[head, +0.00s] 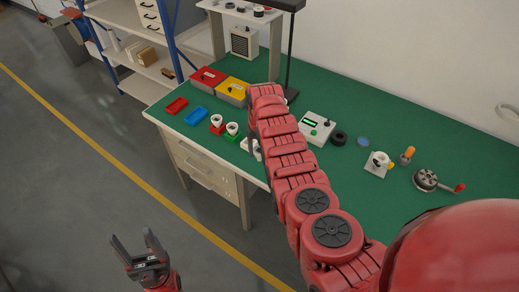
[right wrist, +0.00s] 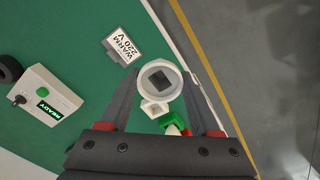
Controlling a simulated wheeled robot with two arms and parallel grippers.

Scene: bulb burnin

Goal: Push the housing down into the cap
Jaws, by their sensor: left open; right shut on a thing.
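My right gripper (right wrist: 160,85) is shut on a white round part, which looks like the housing (right wrist: 173,101). A dark square shows inside its rim. A small white block (right wrist: 155,108) with a hole shows at its lower edge; I cannot tell whether they are joined. No cap can be made out for certain under the housing.
White cup-shaped parts stand in a red holder (head: 217,128) and a green holder (head: 232,138) near the bench's left end. Red and blue trays (head: 199,116) lie beside them. A tester with green display (head: 316,127), a black ring (head: 339,138) and a crank device (head: 427,179) stand rightward.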

